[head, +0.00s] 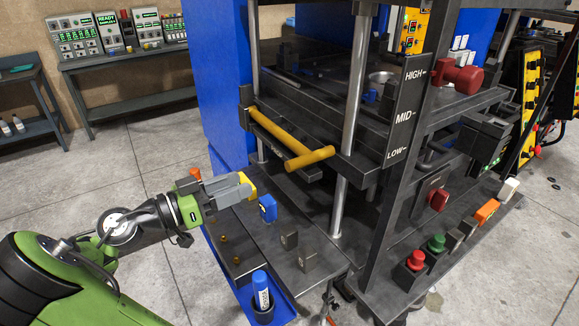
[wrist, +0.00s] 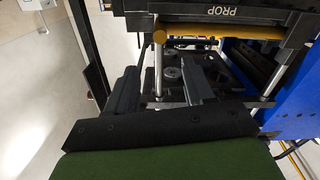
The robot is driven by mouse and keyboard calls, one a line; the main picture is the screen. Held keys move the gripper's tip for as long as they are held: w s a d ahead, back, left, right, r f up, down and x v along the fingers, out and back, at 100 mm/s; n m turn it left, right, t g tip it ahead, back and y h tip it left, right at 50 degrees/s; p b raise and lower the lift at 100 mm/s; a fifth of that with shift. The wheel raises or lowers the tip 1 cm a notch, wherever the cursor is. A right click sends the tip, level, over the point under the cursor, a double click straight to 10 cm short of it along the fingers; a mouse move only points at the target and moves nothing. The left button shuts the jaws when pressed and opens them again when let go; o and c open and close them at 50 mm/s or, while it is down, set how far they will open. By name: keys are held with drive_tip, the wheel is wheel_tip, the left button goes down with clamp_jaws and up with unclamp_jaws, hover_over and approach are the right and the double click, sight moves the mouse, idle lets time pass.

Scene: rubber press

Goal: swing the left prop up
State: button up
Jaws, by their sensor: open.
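The left prop is a yellow bar (head: 282,132) with a thicker yellow cross-grip (head: 310,158) at its near end. It lies roughly level along the front left edge of the press's dark plate. In the wrist view the yellow bar (wrist: 235,40) runs under a dark block marked PROP (wrist: 222,14), with a round yellow end at its left. My gripper (head: 250,185) is below and left of the bar, apart from it, with nothing held. In the wrist view my gripper's dark fingers (wrist: 158,88) stand apart, below the bar's round end.
Steel columns (head: 355,80) rise through the press. A post marked HIGH, MID, LOW (head: 405,110) stands right of the prop. Below are a blue block (head: 268,207), small dark blocks (head: 307,258) and a blue bottle (head: 261,288).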

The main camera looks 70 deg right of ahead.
sight(290, 165)
drive_tip(key=x, duration=1.3)
drive_tip(key=shift+s+d, duration=0.25)
drive_tip(key=shift+c, duration=0.3)
clamp_jaws()
